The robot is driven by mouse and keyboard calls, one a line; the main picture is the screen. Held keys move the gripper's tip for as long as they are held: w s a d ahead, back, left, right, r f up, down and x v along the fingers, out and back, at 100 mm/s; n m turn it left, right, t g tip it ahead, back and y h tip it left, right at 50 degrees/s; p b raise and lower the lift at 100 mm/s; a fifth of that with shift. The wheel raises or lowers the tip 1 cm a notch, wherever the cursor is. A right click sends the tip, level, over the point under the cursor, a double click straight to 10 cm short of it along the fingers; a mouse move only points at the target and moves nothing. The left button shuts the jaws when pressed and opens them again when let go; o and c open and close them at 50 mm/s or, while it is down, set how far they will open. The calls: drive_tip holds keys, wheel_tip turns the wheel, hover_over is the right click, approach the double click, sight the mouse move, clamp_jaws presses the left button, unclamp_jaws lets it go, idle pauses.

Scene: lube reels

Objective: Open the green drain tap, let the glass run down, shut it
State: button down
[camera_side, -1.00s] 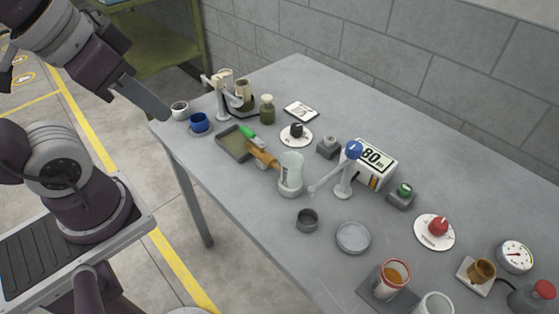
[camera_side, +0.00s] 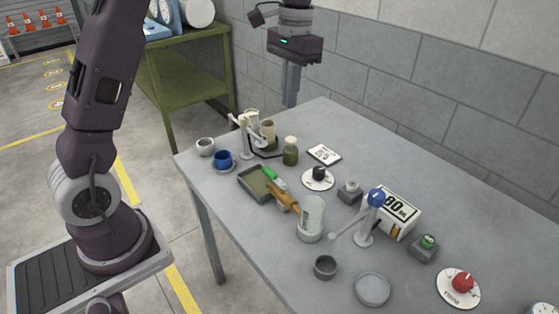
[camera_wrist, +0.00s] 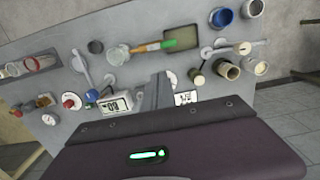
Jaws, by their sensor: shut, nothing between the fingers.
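The drain tap has a green lever (camera_side: 269,173) and a brass-brown body (camera_side: 285,195). The green lever lies in line with the body, over the edge of a shallow olive tray (camera_side: 252,187). In the wrist view the lever (camera_wrist: 168,43), body (camera_wrist: 146,47) and glass (camera_wrist: 117,55) show at the top. My gripper (camera_side: 290,102) points down above the table's far side, shut and empty, well apart from the tap.
A blue-knobbed lever stand (camera_side: 375,198) and a box marked 80 (camera_side: 397,214) stand right of the glass. A black knob on a white disc (camera_side: 319,176), an olive bottle (camera_side: 290,152) and a blue cup (camera_side: 223,160) stand around the tray. A small dark cup (camera_side: 325,267) is in front.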

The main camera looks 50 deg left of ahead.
drive_tip(key=w+a+f+g, duration=0.1)
drive_tip(key=w+a+f, duration=0.1)
drive_tip(key=w+f, duration=0.2)
wheel_tip(320, 180, down, 3)
drive_tip(key=shift+a+r, duration=0.15)
drive_tip(key=shift+a, duration=0.05)
drive_tip(key=shift+w, duration=0.1)
approach(275, 178)
drive_tip(key=w+a+f, duration=0.2)
drive_tip(key=w+f, duration=0.2)
drive_tip(key=shift+s+d+f, duration=0.1)
drive_tip(key=shift+s+f, duration=0.5)
drive_tip(key=shift+s, duration=0.15)
drive_tip(key=shift+s+f, duration=0.6)
drive_tip(key=shift+s, duration=0.2)
